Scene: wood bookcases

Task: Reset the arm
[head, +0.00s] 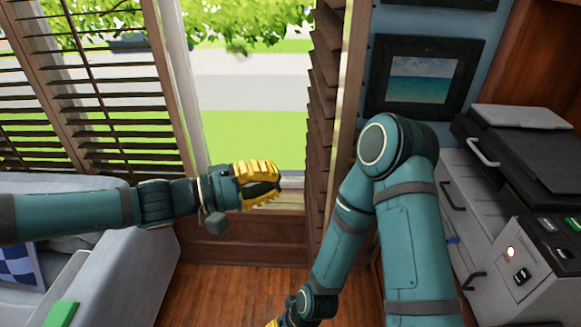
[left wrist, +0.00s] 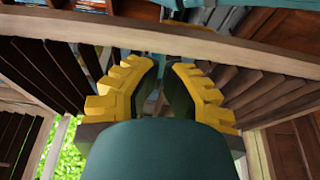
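My left arm comes in from the left, held out nearly level in front of the window. Its yellow-fingered left gripper (head: 277,184) is by the inner edge of the right-hand shutter. In the left wrist view the two fingers of the left gripper (left wrist: 163,68) stand a narrow gap apart, with nothing between them. My right arm (head: 400,215) is bent, its elbow high before the wall picture and its forearm running down and left. Only a yellow bit of the right gripper (head: 272,323) shows at the bottom edge; its fingers are cut off.
Slatted wooden shutters (head: 85,95) flank the open window, the right-hand shutter (head: 325,90) standing close by my left gripper. A grey sofa (head: 130,260) is at lower left, a grey printer (head: 490,215) at right. A framed picture (head: 420,78) hangs behind my right elbow. Wooden floor (head: 235,290) is clear below.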

